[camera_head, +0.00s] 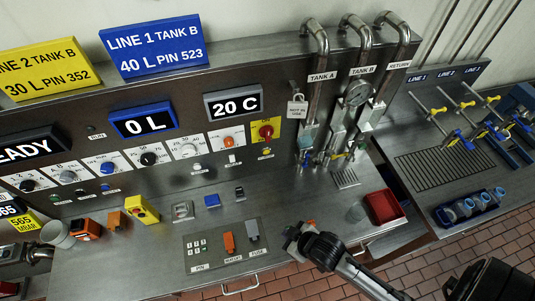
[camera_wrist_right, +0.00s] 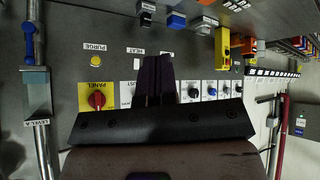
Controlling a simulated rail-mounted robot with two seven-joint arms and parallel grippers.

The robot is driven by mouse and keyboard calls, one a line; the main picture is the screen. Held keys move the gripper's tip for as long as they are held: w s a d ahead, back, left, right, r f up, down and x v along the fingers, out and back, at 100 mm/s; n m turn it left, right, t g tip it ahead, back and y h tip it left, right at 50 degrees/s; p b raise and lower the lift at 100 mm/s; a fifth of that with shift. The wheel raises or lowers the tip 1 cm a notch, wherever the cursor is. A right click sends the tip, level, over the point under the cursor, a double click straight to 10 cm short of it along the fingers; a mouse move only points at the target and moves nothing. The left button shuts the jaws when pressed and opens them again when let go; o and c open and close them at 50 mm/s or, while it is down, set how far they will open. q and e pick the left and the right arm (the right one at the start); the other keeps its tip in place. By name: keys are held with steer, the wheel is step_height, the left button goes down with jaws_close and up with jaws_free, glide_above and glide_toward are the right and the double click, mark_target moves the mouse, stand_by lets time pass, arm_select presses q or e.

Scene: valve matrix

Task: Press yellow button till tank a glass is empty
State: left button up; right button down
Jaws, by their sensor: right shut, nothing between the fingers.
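The yellow button (camera_head: 266,151) is small and sits on the console face below a red knob on a yellow plate. In the right wrist view the yellow button (camera_wrist_right: 96,60) is beside a PURGE label, left of my fingers. The tank A glass (camera_head: 305,140) is on the pipework labelled TANK A; a level tube labelled LEVEL A (camera_wrist_right: 36,90) stands at the left of the wrist view. Its liquid level is hard to read. My right gripper (camera_head: 292,234) is over the console's front area, apart from the button. Its fingers (camera_wrist_right: 158,80) are shut and empty. My left gripper is out of view.
The red knob (camera_head: 265,131) is close above the button. Pipes (camera_head: 357,50) with a gauge rise to its right. A yellow box (camera_head: 142,209) lies on the left worktop.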

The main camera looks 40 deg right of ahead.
mark_target(266, 152)
steer(key=w+d+f+n+t+y+b, duration=0.25)
steer(key=w+f+t+b, duration=0.4)
steer(key=w, duration=0.55)
steer(key=w+d+n+t+y+b, duration=0.3)
steer(key=w+d+t+b, duration=0.2)
steer(key=w+d, duration=0.2)
steer(key=shift+w+d+y+b, duration=0.35)
steer(key=shift+d+b, duration=0.05)
steer(key=shift+d, duration=0.8)
steer(key=shift+r+n+t, duration=0.1)
steer(key=shift+n+t, duration=0.15)
steer(key=w+d+b, duration=0.3)
steer(key=w+b, duration=0.3)
steer(key=w, duration=0.2)
steer(key=shift+d, duration=0.15)
